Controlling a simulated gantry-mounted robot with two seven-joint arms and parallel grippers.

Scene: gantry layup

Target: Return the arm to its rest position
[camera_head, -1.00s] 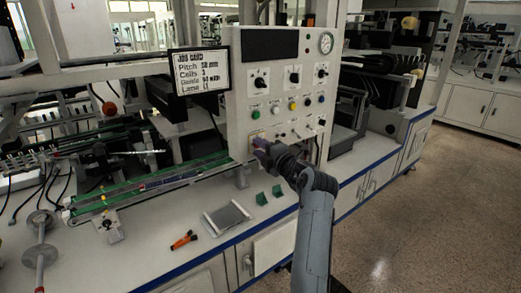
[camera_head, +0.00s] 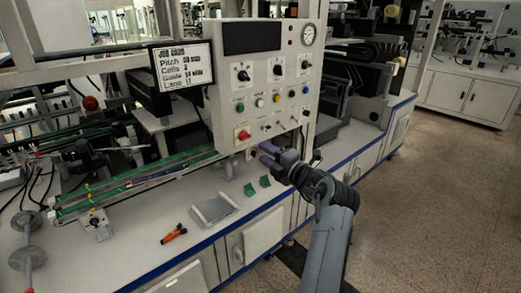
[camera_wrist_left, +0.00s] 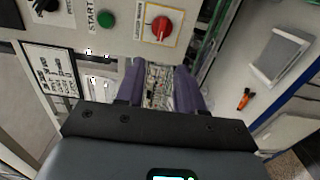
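My left gripper (camera_head: 266,153) has purple fingers and sits just right of and below the red rotary switch (camera_head: 242,134) on the control panel's lower left. In the left wrist view the fingers (camera_wrist_left: 158,70) are apart with nothing between them. The red switch (camera_wrist_left: 161,28) stands clear beyond the fingertips there, next to the green START button (camera_wrist_left: 106,18). My left arm (camera_head: 333,235) comes in from the bottom right of the head view. My right gripper does not show.
The control panel (camera_head: 262,90) stands beside the job card screen (camera_head: 182,67). A green-edged rail (camera_head: 135,181), a grey tray (camera_head: 214,209), green brackets (camera_head: 250,189) and an orange-black tool (camera_head: 174,234) are on the bench. Open floor (camera_head: 430,210) lies to the right.

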